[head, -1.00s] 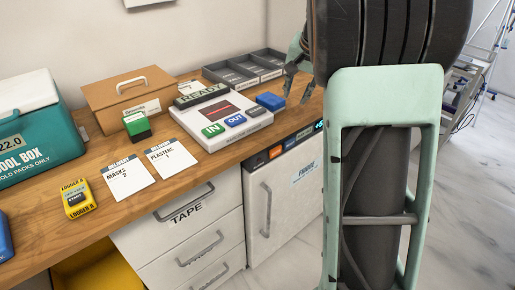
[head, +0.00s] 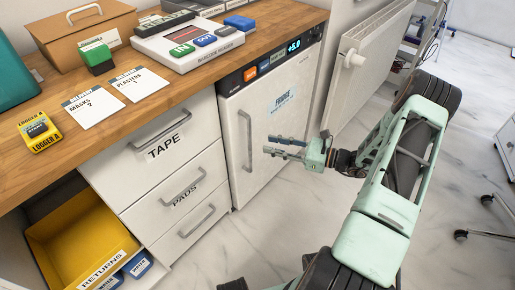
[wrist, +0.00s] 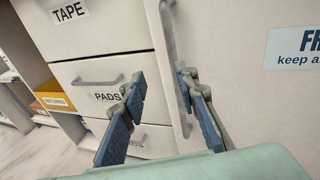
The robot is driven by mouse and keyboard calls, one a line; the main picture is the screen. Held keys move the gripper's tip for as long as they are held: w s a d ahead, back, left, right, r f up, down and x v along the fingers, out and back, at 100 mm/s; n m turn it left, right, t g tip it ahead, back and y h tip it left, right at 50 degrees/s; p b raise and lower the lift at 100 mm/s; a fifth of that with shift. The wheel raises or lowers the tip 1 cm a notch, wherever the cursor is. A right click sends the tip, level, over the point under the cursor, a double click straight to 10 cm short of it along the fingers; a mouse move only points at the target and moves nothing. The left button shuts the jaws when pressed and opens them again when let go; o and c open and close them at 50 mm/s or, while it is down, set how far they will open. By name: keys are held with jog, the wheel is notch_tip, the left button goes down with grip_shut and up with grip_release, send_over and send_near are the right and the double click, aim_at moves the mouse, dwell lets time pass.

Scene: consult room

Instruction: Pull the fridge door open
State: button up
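The white fridge (head: 272,125) stands under the counter with its door shut. Its label also shows at the right of the wrist view (wrist: 295,48). The grey vertical door handle (head: 245,140) is on the door's left side; in the wrist view the handle (wrist: 168,25) runs down behind my right finger. My gripper (head: 274,145) is open and empty in front of the door, to the right of the handle in the head view. In the wrist view its fingers (wrist: 160,92) are spread apart. A gap to the handle seems to remain, but its size is hard to tell.
Drawers marked TAPE (head: 165,145) and PADS (head: 185,190) adjoin the fridge on the left. A yellow returns bin (head: 75,235) is at lower left. A radiator (head: 375,60) stands to the right. The marble floor (head: 290,215) before the fridge is clear.

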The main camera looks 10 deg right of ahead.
aim_at(250, 136)
jog(key=w+a+f+m+t+b, duration=0.1)
jog(key=w+a+m+t+b, duration=0.1)
jog(key=w+a, duration=0.4)
jog(key=shift+w+a+f+h, duration=0.3)
jog(key=shift+w+a+f, duration=0.1)
jog(key=shift+w, duration=0.4)
grip_shut()
